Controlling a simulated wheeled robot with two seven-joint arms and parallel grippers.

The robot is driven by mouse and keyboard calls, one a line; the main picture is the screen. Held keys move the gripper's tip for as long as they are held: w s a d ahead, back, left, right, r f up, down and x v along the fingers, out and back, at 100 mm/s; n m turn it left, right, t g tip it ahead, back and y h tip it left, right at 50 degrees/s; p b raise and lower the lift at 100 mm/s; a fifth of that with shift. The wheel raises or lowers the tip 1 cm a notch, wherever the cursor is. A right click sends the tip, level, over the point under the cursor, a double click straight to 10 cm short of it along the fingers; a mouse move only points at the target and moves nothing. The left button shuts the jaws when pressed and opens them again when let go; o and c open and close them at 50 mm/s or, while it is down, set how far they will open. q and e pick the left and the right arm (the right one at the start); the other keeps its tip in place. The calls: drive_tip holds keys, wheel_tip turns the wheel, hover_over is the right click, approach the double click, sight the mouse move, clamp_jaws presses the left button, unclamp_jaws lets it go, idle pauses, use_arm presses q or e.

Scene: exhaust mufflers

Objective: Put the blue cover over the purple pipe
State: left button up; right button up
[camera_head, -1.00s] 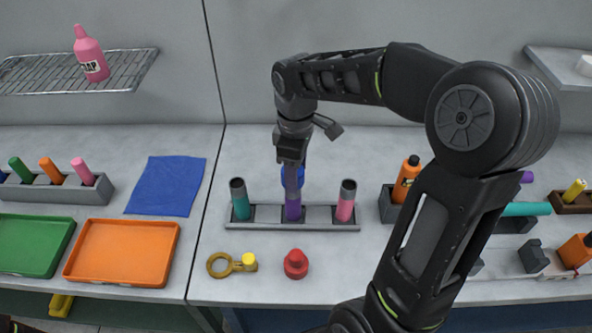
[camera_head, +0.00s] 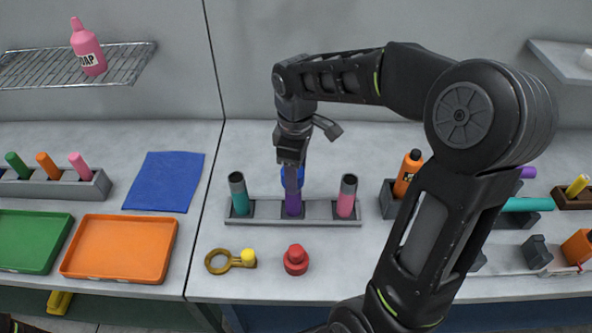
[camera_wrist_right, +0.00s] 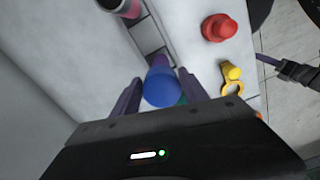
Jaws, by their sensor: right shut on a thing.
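The purple pipe (camera_head: 293,208) stands upright in the middle slot of a grey rack (camera_head: 266,222). A teal pipe (camera_head: 240,204) stands to its left and a pink pipe (camera_head: 346,206) to its right, both with dark grey tops. My right gripper (camera_head: 292,180) points down above the purple pipe and is shut on the blue cover (camera_head: 298,176), partly hidden by the fingers. In the right wrist view the blue cover (camera_wrist_right: 161,86) sits between both fingers. I cannot tell whether it is around the pipe's top or just above it.
A red cap (camera_head: 296,260) and a yellow ring-shaped piece (camera_head: 230,261) lie in front of the rack. An orange tray (camera_head: 120,274), a green tray (camera_head: 30,268) and a blue cloth (camera_head: 164,182) are at left. An orange bottle (camera_head: 408,174) stands right of the rack, beside my arm.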

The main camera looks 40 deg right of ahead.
drive_tip(key=shift+f+b, duration=0.8)
drive_tip(key=shift+f, duration=0.35)
idle(0.4)
drive_tip(key=o, duration=1.3)
drive_tip(key=shift+o, duration=0.2)
drive_tip(key=shift+r, duration=0.3)
wheel_tip(320, 180, up, 7)
drive_tip(key=shift+r+b, duration=0.15)
drive_tip(key=shift+b, duration=0.25)
